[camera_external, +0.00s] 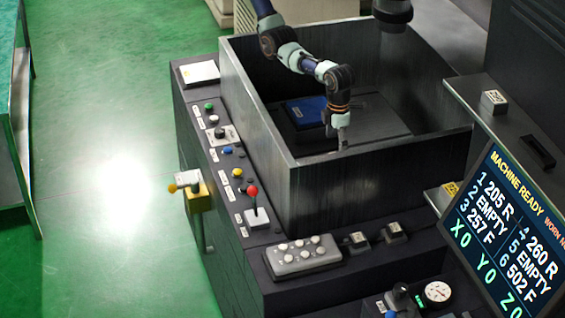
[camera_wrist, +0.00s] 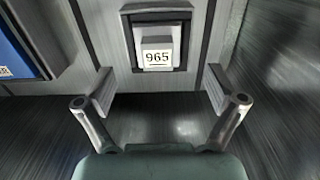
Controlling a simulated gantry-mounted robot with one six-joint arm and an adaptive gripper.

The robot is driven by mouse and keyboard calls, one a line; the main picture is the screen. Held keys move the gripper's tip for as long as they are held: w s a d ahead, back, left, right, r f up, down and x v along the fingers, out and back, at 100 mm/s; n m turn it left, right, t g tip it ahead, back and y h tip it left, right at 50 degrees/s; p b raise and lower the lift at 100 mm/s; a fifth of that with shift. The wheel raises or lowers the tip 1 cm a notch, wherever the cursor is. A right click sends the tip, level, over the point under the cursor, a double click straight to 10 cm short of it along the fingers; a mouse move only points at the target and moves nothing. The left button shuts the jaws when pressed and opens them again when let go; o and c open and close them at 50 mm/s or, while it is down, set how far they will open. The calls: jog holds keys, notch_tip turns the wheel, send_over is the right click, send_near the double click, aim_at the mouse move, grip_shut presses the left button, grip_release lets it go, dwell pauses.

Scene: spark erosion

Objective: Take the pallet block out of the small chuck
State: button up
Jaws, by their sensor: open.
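The pallet block (camera_wrist: 157,57) is a pale grey block with a label reading 965. It sits in a dark square holder, which I take to be the small chuck (camera_wrist: 157,9), at the top centre of the wrist view. My gripper (camera_wrist: 160,101) is open and empty, with one finger on each side of the picture, nearer the camera than the block and apart from it. In the external view my gripper (camera_external: 340,137) hangs down inside the tank near its front wall. I cannot make out the block or chuck there.
Tall grey tank walls (camera_external: 255,110) surround my gripper. A blue object (camera_external: 305,111) lies in the tank; it also shows at the left edge of the wrist view (camera_wrist: 18,55). A control panel with several buttons and a lever (camera_external: 255,212) runs outside the tank.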

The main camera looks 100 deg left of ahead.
jog(key=f, duration=0.6)
jog(key=shift+s, duration=0.35)
jog(key=shift+f, duration=0.1)
grip_shut()
